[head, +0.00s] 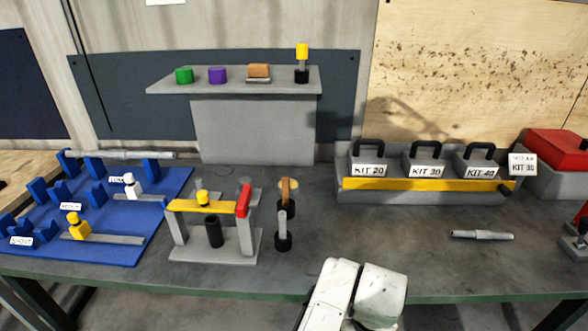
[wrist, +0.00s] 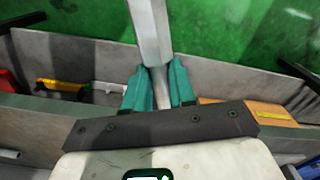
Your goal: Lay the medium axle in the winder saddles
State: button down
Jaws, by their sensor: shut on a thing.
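In the wrist view my gripper (wrist: 158,90), with teal fingers, is shut on a grey metal axle (wrist: 150,30). The axle has a thick part and a thinner neck, and the neck sits between the fingers. The size of this axle cannot be read. In the head view the gripper and held axle are out of sight. A blue rack (head: 120,256) on the left bears blue saddles and labels, one reading MEDIUM. A long grey axle (head: 120,154) lies across its back saddles. I cannot tell which saddles are the winder's.
A shorter stepped axle (head: 482,235) lies on the bench at right. A grey stand with a yellow bar (head: 203,207) and red lever (head: 243,200) is beside the rack. The kit tray (head: 430,185) stands behind. The bench between stand and short axle is mostly clear.

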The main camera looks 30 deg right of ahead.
jog(key=w+a+f+n, duration=0.2)
jog(key=w+a+f, duration=0.3)
jog(key=w+a, duration=0.3)
jog(key=shift+w+a+f, duration=0.25)
jog(key=shift+w+a, duration=0.05)
jog(key=shift+s+d, duration=0.15)
